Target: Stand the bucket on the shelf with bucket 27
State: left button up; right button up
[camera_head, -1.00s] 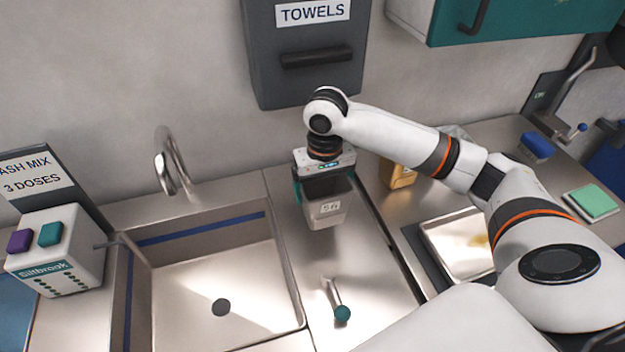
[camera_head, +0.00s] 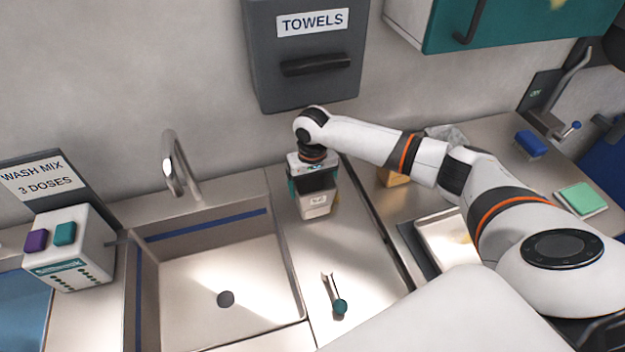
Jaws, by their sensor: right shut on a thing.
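A small grey-beige bucket (camera_head: 316,205) with a pale label, too small to read, is at my right gripper (camera_head: 314,184) in the head view. The right gripper points down and is shut on the bucket over the steel counter right of the sink. The gripper hides the bucket's upper part. I cannot tell whether the bucket's base touches the counter. No shelf with bucket 27 shows. My left gripper is not in view.
A steel sink (camera_head: 186,322) with a tap (camera_head: 172,165) lies left. A teal-knobbed lever (camera_head: 339,305) is on the counter in front. A wash mix dispenser (camera_head: 72,245) stands far left. A towel box (camera_head: 306,90) hangs behind. A tray (camera_head: 447,240) lies right.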

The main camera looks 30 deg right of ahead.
jog(key=o, duration=1.1)
jog(key=shift+f, duration=0.1)
